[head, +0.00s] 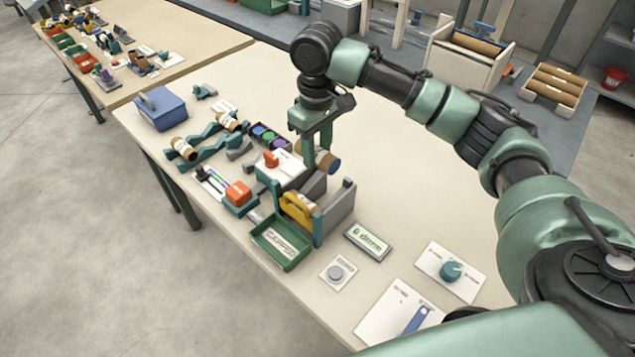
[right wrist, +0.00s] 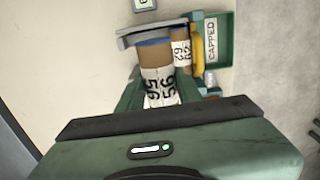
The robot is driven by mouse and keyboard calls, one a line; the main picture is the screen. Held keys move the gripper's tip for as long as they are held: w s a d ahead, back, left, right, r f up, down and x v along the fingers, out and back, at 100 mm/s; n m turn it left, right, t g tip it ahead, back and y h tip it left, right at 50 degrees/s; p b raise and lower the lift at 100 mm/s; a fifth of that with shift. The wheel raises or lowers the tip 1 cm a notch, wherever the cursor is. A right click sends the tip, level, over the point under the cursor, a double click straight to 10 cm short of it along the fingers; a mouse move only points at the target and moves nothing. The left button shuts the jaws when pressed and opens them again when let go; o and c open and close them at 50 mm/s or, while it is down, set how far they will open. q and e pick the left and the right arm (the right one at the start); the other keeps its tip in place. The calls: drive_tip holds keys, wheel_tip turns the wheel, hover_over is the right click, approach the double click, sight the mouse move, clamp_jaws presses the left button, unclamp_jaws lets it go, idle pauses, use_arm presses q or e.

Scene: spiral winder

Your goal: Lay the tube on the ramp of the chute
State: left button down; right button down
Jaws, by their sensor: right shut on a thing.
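My right gripper (head: 318,157) is shut on a brown cardboard tube (head: 332,162) with a blue end, above the table behind the chute. In the right wrist view the held tube (right wrist: 157,75) has a white number label, and the green fingers grip its sides. The chute (head: 340,207) has grey walls, a yellow part (head: 299,209) and a green tray (head: 281,247) marked CAPPED at its front. In the wrist view another labelled tube (right wrist: 181,48) lies beside the yellow part. I cannot tell whether the held tube touches the chute. My left gripper is out of view.
A white box with a red knob (head: 272,160) stands left of the gripper. A sloped teal rack (head: 206,145) holds two tubes, with a blue bin (head: 161,108) beyond. A display (head: 367,243) and dial panel (head: 450,270) lie to the right.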

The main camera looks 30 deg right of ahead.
drive_tip(key=shift+s+f+p, duration=0.1)
drive_tip(key=shift+f+p, duration=0.45)
drive_tip(key=shift+f, duration=4.6)
drive_tip(key=shift+f, duration=0.15)
drive_tip(key=shift+s+f+p, duration=0.1)
drive_tip(key=shift+f+p, duration=0.2)
drive_tip(key=shift+f, duration=0.15)
